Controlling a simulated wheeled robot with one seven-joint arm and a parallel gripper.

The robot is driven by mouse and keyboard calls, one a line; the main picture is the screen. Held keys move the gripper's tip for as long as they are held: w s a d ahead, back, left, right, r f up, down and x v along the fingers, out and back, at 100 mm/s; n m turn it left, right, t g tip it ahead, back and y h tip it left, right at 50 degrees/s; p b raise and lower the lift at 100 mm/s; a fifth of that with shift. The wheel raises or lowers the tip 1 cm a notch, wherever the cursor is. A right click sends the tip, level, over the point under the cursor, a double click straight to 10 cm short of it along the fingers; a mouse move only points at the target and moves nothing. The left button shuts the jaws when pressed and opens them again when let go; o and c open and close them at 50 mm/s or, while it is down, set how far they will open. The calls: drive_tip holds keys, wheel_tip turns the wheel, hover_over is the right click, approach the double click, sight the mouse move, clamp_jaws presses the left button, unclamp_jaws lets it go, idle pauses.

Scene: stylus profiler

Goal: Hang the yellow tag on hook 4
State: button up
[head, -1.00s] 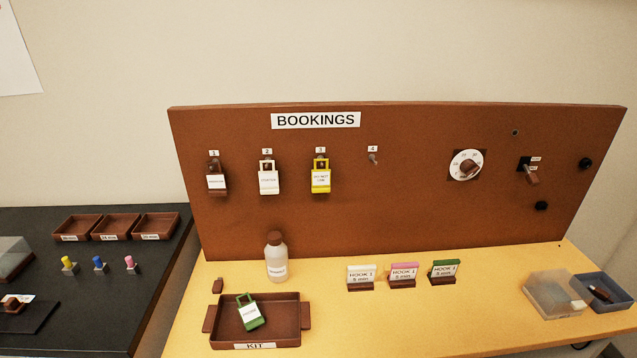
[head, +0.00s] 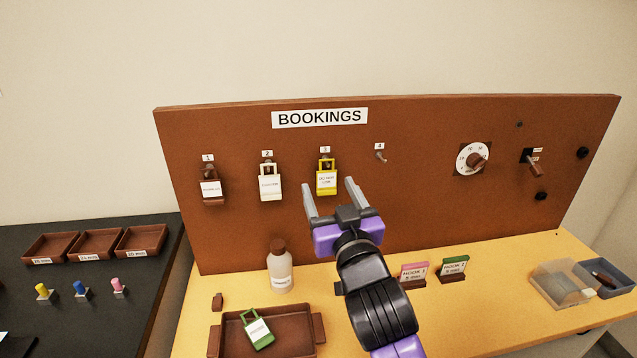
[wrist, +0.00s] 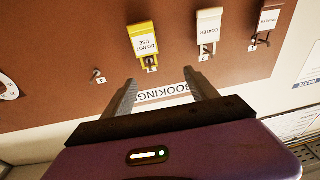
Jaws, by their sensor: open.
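The yellow tag (head: 327,178) hangs on hook 3 of the brown board; its white label reads "DO NOT USE" in the wrist view (wrist: 143,42). Hook 4 (head: 381,158) is a bare peg to its right; it also shows in the wrist view (wrist: 97,74). My gripper (head: 329,190) is open, with nothing between its fingers. In the head view its fingers show just below and on either side of the yellow tag. The gap between the fingers and the tag is hard to judge.
A white tag (head: 270,182) hangs on hook 2 and a brown tag (head: 212,187) on hook 1. A green tag (head: 257,330) lies in the KIT tray (head: 296,318). A bottle (head: 280,268) stands below the board. A dial (head: 474,160) and a switch (head: 535,167) sit at right.

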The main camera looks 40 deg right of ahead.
sight(327, 180)
drive_tip(key=shift+m+g, duration=0.7)
drive_tip(key=shift+g, duration=0.2)
drive_tip(key=w+d+f, duration=0.1)
drive_tip(key=w, duration=0.1)
drive_tip(key=w+d+f+p, duration=0.1)
drive_tip(key=w+d, duration=0.1)
drive_tip(key=w+d+f+p, duration=0.1)
drive_tip(key=d, duration=0.1)
drive_tip(key=shift+w+d, duration=0.2)
drive_tip(key=shift+w, duration=0.2)
drive_tip(key=shift+w+d, duration=0.25)
drive_tip(key=shift+w, duration=0.1)
drive_tip(key=shift+f, duration=0.1)
drive_tip(key=c, duration=1.4)
